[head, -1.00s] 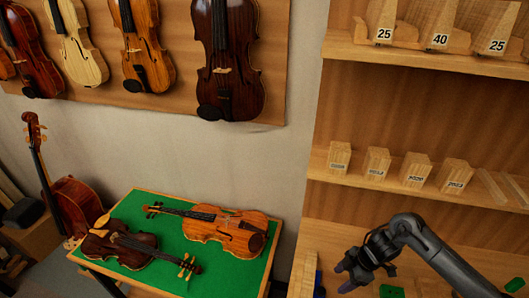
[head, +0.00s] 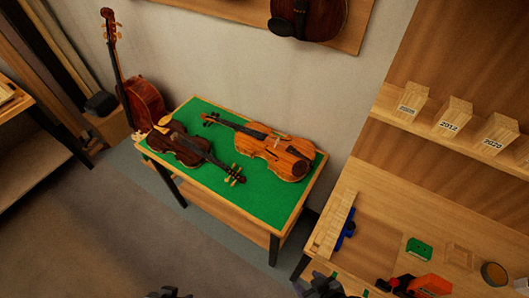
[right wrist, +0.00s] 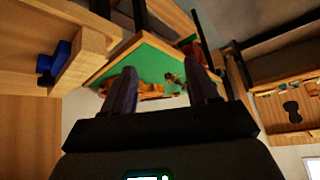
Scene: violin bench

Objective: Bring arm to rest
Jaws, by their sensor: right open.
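My right gripper (head: 325,288) shows at the bottom edge of the head view, cut off by the frame. In the right wrist view its two dark fingers (right wrist: 162,82) stand apart with nothing between them. Part of what looks like my left gripper (head: 170,293) just shows at the bottom edge, too little to tell its jaws. Beyond the right fingers is the green-topped table (head: 250,205), with an orange-brown violin (head: 275,153) and a dark violin (head: 190,147) lying on it. The green top also shows in the right wrist view (right wrist: 150,62).
A wooden workbench (head: 375,205) at the right holds a blue clamp (head: 345,235), a green block (head: 419,248) and an orange-red tool (head: 432,285). Numbered wood blocks (head: 452,117) stand on the shelf above. A cello (head: 143,100) leans at the back left. Floor (head: 100,235) is open at front left.

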